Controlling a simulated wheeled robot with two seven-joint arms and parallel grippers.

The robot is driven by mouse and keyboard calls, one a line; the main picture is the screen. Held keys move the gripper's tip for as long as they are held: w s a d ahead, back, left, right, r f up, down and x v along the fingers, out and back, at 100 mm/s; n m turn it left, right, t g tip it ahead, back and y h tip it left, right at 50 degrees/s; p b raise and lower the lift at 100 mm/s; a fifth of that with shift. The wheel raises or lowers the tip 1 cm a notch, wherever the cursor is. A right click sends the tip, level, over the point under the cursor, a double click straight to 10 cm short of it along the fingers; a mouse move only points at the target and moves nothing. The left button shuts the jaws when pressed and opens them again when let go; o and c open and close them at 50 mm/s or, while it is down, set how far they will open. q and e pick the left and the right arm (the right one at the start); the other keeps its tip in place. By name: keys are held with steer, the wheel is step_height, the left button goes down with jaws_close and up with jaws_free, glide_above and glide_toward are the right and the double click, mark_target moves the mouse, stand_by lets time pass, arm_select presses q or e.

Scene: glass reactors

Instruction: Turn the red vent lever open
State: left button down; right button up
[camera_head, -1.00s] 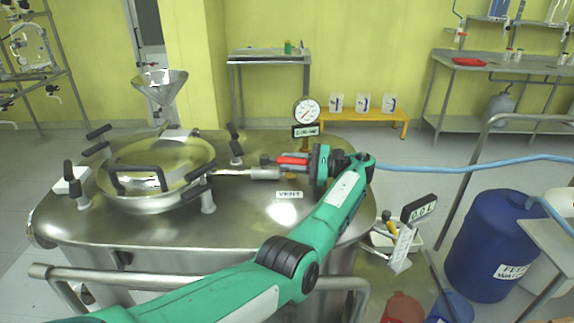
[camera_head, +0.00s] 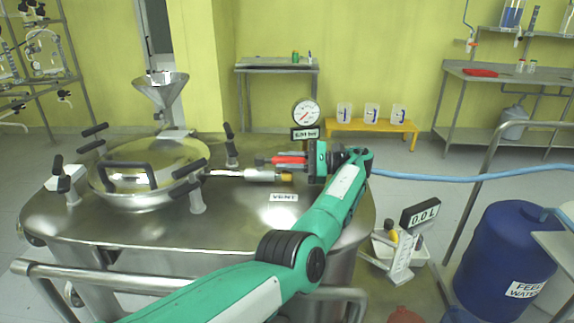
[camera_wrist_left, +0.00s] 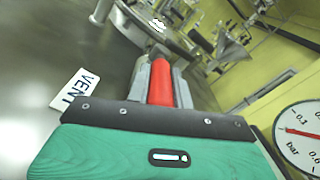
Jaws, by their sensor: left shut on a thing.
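The red vent lever (camera_head: 290,160) is above the top of the steel reactor vessel (camera_head: 240,220), near the VENT label (camera_head: 284,197). It points left from my left gripper (camera_head: 268,160), about level in the head view. In the left wrist view the red lever (camera_wrist_left: 160,85) lies lengthwise between the two grey fingers of my left gripper (camera_wrist_left: 160,80), which are shut on it. A brass-coloured fitting (camera_head: 286,177) shows just below the lever. The valve body behind the gripper is partly hidden. My right gripper is not in view.
A pressure gauge (camera_head: 306,113) stands just behind the gripper and also shows in the left wrist view (camera_wrist_left: 300,135). A round lidded manway (camera_head: 150,170) with black clamp handles is to the left. A steel rail (camera_head: 110,280) runs along the front. A blue drum (camera_head: 505,250) stands right.

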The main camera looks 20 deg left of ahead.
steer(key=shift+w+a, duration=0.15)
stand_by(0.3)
arm_select(q)
steer(key=c, duration=1.2)
jaws_free()
steer(key=shift+c, duration=0.2)
